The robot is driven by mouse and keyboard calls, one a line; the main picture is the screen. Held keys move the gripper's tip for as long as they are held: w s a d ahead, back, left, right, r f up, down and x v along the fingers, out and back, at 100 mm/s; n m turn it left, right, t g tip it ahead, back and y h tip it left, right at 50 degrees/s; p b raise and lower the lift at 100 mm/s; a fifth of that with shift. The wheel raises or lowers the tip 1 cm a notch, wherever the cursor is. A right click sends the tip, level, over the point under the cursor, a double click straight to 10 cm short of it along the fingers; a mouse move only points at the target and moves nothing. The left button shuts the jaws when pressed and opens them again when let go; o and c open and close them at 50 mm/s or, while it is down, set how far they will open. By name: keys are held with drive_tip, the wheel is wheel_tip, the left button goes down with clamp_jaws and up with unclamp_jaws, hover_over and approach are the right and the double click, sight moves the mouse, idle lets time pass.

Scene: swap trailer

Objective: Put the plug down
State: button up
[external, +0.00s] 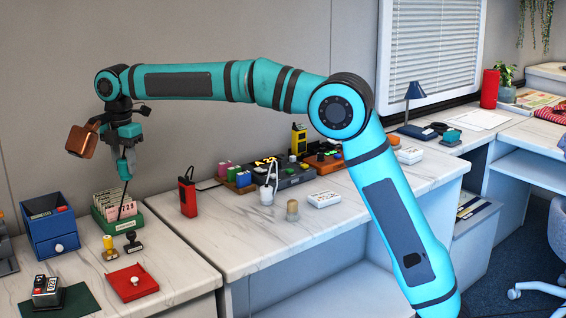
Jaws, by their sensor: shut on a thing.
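My gripper (126,164) is at the left, pointing down above the green card box (130,226). It is shut on a thin dark thing (122,206) that hangs down in front of the cards. The thing is too small for me to tell whether it is the plug. A white plug-like thing (266,196) with a pale cord stands on the middle counter, well to the right of my gripper and apart from it.
A blue drawer box (50,232) stands left of the card box. In front are stamps (132,243) and a red pad (130,283). A red radio (187,197) stands to the right. Dark boxes with coloured parts (285,175) line the back. The middle counter's front left is clear.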

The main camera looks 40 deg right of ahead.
drive_tip(key=s+a+n, duration=0.1)
drive_tip(key=s+a, duration=0.2)
drive_tip(key=a, duration=0.3)
drive_tip(key=s+a+f+n, duration=0.1)
drive_tip(key=s+a, duration=0.2)
drive_tip(key=a, duration=0.3)
drive_tip(key=s+a+n, duration=0.1)
drive_tip(key=s+a, duration=0.2)
drive_tip(key=a, duration=0.4)
drive_tip(key=shift+n, duration=0.3)
drive_tip(key=shift+s+f, duration=0.15)
drive_tip(key=shift+f, duration=7.5)
drive_tip(key=o, duration=1)
drive_tip(key=shift+f, duration=0.1)
wheel_tip(320, 180, up, 12)
